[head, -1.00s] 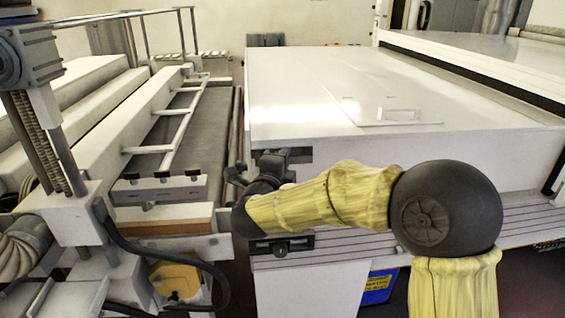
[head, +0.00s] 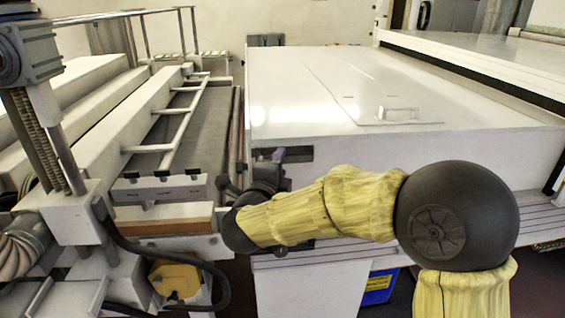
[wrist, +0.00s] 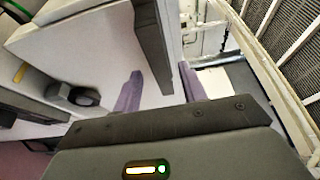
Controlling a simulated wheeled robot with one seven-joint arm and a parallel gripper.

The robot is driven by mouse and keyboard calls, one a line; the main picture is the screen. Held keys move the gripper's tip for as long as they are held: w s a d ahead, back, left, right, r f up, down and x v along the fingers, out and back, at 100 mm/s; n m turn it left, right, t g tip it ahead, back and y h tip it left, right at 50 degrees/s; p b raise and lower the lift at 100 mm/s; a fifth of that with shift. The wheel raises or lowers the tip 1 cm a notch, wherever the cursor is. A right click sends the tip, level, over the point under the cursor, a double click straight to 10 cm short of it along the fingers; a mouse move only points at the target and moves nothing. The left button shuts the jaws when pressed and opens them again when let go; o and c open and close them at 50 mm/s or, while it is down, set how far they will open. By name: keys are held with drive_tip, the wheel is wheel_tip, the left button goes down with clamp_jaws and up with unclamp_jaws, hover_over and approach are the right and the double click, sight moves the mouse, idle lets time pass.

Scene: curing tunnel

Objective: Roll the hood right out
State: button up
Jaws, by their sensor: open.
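The hood is the large white box with a glossy top (head: 330,95) on the right in the head view. A dark bar or grip strip (head: 298,154) is set in its near left corner. In the wrist view this dark bar (wrist: 152,45) runs along the pale hood wall, between my two purple fingers in the picture. My gripper (wrist: 160,88) is open, with its fingers apart close to the bar. I cannot tell whether they touch it. In the head view my wrist partly hides the gripper at the hood's near left corner.
A dark conveyor bed (head: 200,125) with a white ladder-like frame lies left of the hood. A grooved white ledge (head: 520,218) runs under the hood's near side. A dark knob (wrist: 80,95) shows below the hood. A blue crate (head: 378,287) stands beneath.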

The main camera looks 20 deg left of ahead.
drive_tip(key=s+b, duration=0.1)
drive_tip(key=s, duration=1.3)
drive_tip(key=shift+d, duration=0.2)
drive_tip(key=shift+w, duration=0.1)
